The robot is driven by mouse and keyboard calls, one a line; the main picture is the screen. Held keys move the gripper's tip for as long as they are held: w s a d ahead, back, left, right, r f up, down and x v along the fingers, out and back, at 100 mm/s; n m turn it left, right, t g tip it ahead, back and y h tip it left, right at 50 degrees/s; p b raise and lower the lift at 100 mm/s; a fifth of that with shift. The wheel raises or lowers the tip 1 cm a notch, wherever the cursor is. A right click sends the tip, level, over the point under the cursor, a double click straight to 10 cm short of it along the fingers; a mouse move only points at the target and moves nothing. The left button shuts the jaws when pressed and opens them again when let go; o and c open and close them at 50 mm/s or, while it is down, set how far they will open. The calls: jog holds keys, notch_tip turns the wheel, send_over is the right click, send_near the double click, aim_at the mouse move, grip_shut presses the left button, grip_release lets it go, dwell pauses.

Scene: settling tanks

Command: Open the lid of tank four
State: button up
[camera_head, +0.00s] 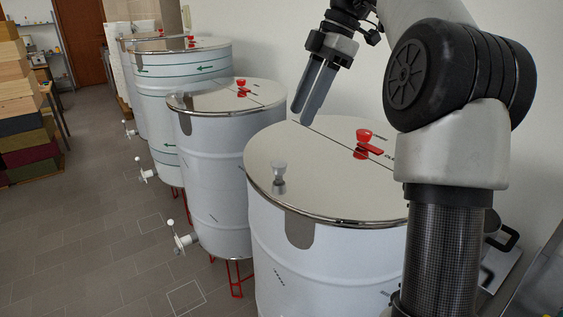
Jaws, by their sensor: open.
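Several white drum-like tanks stand in a row running away to the left; I see no numbers that tell which is tank four. The nearest tank (335,268) has a flat metallic lid (325,180) lying closed, with a dark seam across it.
The second tank (215,145) stands close behind with red fittings (241,87) on its lid (228,95). Taps (184,240) stick out to the left. Stacked wooden boxes (20,105) stand at the far left. The tiled floor (80,235) between is clear. A white wall is close behind.

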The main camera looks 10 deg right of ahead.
aim_at(279, 163)
jog(key=b+x, duration=0.2)
jog(key=x, duration=1)
jog(key=shift+f, duration=0.3)
grip_shut()
